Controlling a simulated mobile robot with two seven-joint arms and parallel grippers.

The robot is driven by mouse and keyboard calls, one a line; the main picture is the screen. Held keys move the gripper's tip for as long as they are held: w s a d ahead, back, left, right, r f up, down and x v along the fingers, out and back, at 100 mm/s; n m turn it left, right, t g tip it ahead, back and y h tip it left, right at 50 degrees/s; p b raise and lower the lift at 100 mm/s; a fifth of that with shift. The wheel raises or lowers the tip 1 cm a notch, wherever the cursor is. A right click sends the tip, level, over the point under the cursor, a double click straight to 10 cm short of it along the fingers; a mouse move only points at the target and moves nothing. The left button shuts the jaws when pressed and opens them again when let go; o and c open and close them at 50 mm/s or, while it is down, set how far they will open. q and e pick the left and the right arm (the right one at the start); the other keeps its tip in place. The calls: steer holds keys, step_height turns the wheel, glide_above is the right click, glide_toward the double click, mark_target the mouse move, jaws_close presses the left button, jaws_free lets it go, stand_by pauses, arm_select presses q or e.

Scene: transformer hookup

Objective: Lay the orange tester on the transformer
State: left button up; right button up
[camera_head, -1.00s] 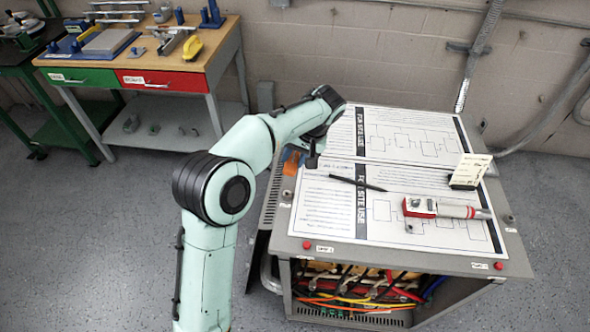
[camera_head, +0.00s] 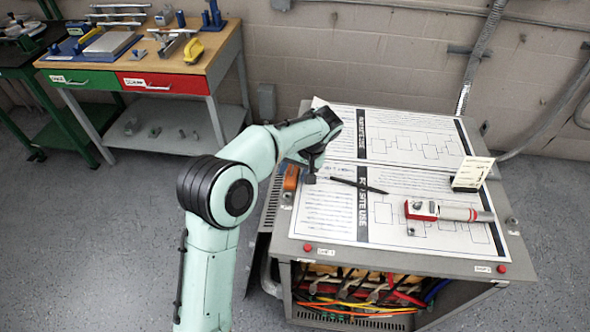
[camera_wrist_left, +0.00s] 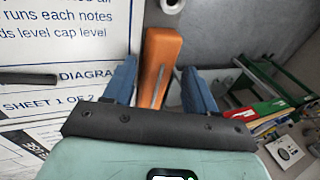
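The orange tester (camera_head: 290,178) is at the left edge of the transformer's top (camera_head: 283,218), beside the printed sheets, and looks upright or tilted there. It also shows in the left wrist view (camera_wrist_left: 160,65), between the two blue fingers of my left gripper (camera_wrist_left: 160,85). The fingers stand wide apart, with a clear gap on the tester's right side. In the head view my left gripper (camera_head: 311,168) is just right of the tester, and its fingertips are hard to make out. My right gripper is not in view.
A red and grey tool (camera_head: 445,211), a black pen-like rod (camera_head: 358,185) and a small cream card stand (camera_head: 471,174) are on the sheets. Cables fill the open front below. A workbench (camera_head: 215,60) stands at the back left.

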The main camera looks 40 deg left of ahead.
arm_select(q)
steer(key=shift+w+d+f, duration=0.1)
steer(key=shift+d+f, duration=0.05)
steer(key=shift+d, duration=0.05)
steer(key=shift+r, duration=0.2)
steer(key=p+v, duration=0.2)
steer(key=v, duration=1)
steer(key=shift+a, duration=0.1)
